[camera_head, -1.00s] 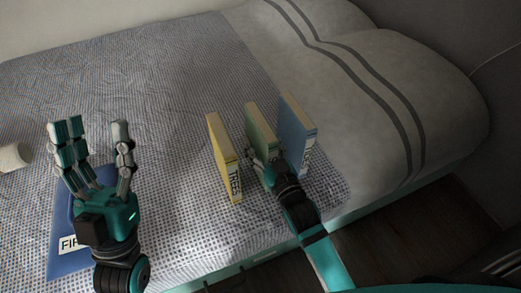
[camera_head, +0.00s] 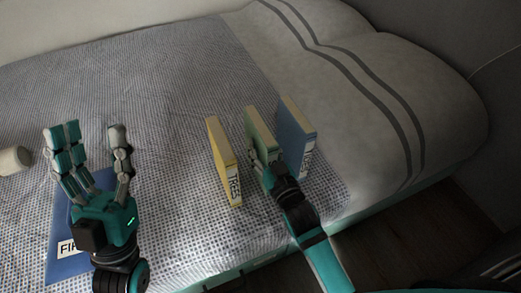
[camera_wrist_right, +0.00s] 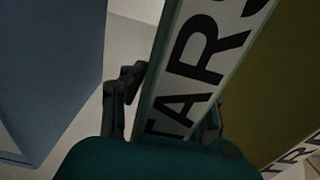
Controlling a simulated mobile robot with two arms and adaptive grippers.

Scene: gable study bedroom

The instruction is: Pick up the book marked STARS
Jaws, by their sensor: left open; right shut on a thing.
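The green book (camera_head: 259,131) stands upright on the bed, between a yellow book and a blue book. In the right wrist view its spine label (camera_wrist_right: 200,65) shows letters reading STARS, partly cut off. My right gripper (camera_head: 268,166) is shut on this book at its near edge; a finger (camera_wrist_right: 125,88) shows on one side of the spine. My left gripper (camera_head: 92,160) is open and empty, with its fingers up, over the left part of the bed.
The yellow book (camera_head: 222,160) marked TREES stands close on the left; the blue book (camera_head: 297,128) stands close on the right. Another blue book (camera_head: 65,255) lies flat under my left gripper. A pale cylinder (camera_head: 13,160) lies at the left edge. The patterned bedspread (camera_head: 130,75) behind is clear.

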